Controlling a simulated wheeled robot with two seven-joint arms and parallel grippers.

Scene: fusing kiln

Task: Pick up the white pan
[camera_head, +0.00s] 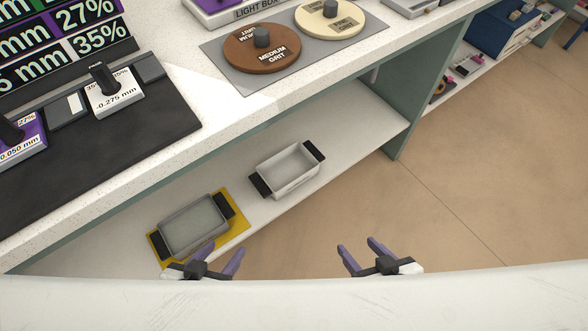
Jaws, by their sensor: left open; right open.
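The white pan (287,172) is a rectangular open tray with black handles at its two ends. It stands on the low white shelf under the counter and looks empty. My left gripper (223,255) is open and empty, below and left of the white pan in the picture, close to a grey pan's near edge. My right gripper (361,247) is open and empty, below and right of the white pan, over the floor side. Neither gripper touches the white pan.
A grey pan (194,226) with black handles sits on a yellow mat (239,222), left of the white pan. The speckled counter (180,165) overhangs the low shelf (345,130). A green upright panel (412,130) closes the shelf's right end.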

